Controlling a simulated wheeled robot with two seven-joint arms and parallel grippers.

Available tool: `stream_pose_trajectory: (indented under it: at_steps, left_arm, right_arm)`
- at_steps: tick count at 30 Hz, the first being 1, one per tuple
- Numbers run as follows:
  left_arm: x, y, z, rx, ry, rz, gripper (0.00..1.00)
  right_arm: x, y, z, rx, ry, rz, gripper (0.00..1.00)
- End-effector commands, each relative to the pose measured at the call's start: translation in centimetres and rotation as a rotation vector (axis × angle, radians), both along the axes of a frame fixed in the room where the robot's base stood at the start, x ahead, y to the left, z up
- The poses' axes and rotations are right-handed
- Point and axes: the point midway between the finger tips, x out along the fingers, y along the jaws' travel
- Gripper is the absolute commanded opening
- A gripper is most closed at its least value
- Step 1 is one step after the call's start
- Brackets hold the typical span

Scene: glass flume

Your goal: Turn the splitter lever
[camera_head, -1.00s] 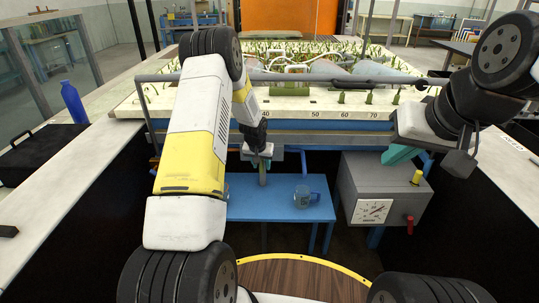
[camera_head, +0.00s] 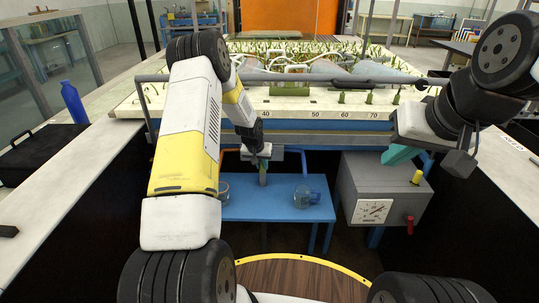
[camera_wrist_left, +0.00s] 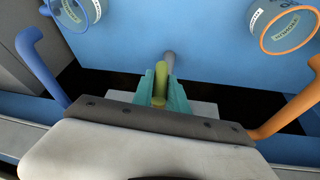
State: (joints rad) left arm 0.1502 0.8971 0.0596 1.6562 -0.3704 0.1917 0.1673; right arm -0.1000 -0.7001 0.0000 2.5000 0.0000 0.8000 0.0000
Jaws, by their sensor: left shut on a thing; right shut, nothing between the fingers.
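The splitter lever, with an olive-yellow grip (camera_wrist_left: 161,84), stands between the teal fingers of my left gripper (camera_wrist_left: 161,95) in the left wrist view. The gripper is shut on it. In the head view my left gripper (camera_head: 263,158) is below the table's front edge, and the lever's greyish-green end (camera_head: 263,179) shows under it. The lever's pivot is hidden by the gripper. My right gripper (camera_head: 397,154) is shut and empty at the right, above the grey box and away from the lever.
Clear jugs stand on the blue bench (camera_head: 260,211) below, a left jug (camera_head: 223,190) and a right jug (camera_head: 303,196). An orange pipe (camera_wrist_left: 290,112) and a blue pipe (camera_wrist_left: 42,66) flank the lever. The grey box (camera_head: 350,180) with a dial stands at the right.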

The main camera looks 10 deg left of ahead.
Motion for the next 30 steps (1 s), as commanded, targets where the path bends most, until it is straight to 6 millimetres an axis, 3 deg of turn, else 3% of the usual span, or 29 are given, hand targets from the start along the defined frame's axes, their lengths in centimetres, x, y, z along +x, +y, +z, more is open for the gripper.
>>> stream_pose_trajectory:
  at_steps: [18,30]
  left_arm:
    - [0.06,-0.25,0.07,-0.407,-0.064,0.006,0.00]
    - [0.11,-0.57,0.24,-0.543,-0.086,0.001,0.00]
  right_arm:
    - [0.00,0.00,0.00,0.000,0.000,0.000,0.00]
    - [0.00,0.00,0.00,0.000,0.000,0.000,0.00]
